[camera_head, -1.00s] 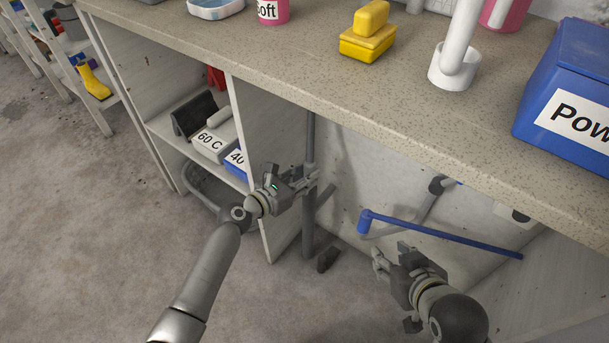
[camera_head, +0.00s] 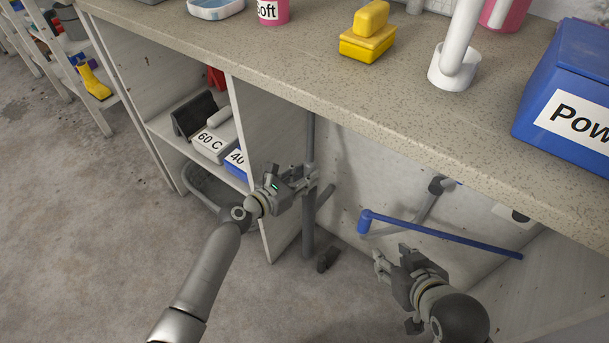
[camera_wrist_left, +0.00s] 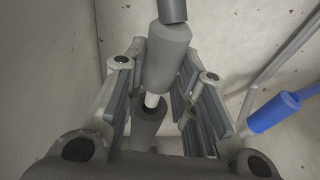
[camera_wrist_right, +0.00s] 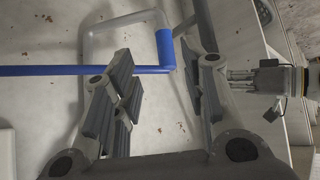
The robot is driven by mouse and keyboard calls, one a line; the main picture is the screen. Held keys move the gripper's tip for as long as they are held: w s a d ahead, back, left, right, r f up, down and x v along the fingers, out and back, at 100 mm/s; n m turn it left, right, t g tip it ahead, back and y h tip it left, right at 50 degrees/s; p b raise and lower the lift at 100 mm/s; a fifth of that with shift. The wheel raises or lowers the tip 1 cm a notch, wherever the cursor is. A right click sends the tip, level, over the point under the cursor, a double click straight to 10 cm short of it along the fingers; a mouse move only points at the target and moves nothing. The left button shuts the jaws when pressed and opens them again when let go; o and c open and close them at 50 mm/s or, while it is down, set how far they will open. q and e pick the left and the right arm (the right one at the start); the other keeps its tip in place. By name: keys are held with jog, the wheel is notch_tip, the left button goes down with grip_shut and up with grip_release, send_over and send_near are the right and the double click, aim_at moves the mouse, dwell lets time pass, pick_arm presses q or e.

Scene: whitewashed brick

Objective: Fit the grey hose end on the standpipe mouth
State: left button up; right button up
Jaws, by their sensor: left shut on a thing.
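My left gripper (camera_head: 310,183) is shut on the grey hose end (camera_wrist_left: 168,55) under the worktop. In the left wrist view the darker hose (camera_wrist_left: 172,10) comes in from the top. A short pale spigot (camera_wrist_left: 152,100) shows between the hose end and the darker grey standpipe mouth (camera_wrist_left: 148,122) below it. The spigot's tip is at the mouth; I cannot tell how deep it sits. In the head view the grey standpipe (camera_head: 308,232) stands below my left gripper, and the fingers hide the joint. My right gripper (camera_head: 392,258) is open and empty, lower right.
A cabinet side panel (camera_head: 258,150) stands left of the standpipe. A small dark block (camera_head: 327,260) is near its foot.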

pick_arm(q)
jog(key=shift+f, duration=0.25)
pick_arm(e)
jog(key=shift+w+a+r+t, duration=0.25)
jog(key=shift+w+r+t, duration=0.25)
jog(key=shift+w, duration=0.25)
jog(key=shift+w+a, duration=0.1)
jog(key=shift+w, duration=0.05)
pick_arm(q)
jog(key=shift+f+b, duration=0.15)
jog(key=shift+b, duration=0.15)
pick_arm(e)
jog(key=shift+w+a+r+t+y, duration=0.1)
jog(key=shift+w+r+t+y, duration=0.2)
jog(key=shift+t, duration=0.1)
pick_arm(q)
jog(key=shift+f+b, duration=0.5)
jog(key=shift+f, duration=0.3)
pick_arm(e)
jog(key=w+a+r+t+y, duration=0.1)
jog(key=w+r+t, duration=0.2)
jog(key=r, duration=0.2)
jog(key=shift+w+a, duration=0.3)
jog(key=shift+a, duration=0.05)
jog(key=shift+w+r+t, duration=0.1)
jog(key=shift+r+t, duration=0.1)
jog(key=shift+t, duration=0.1)
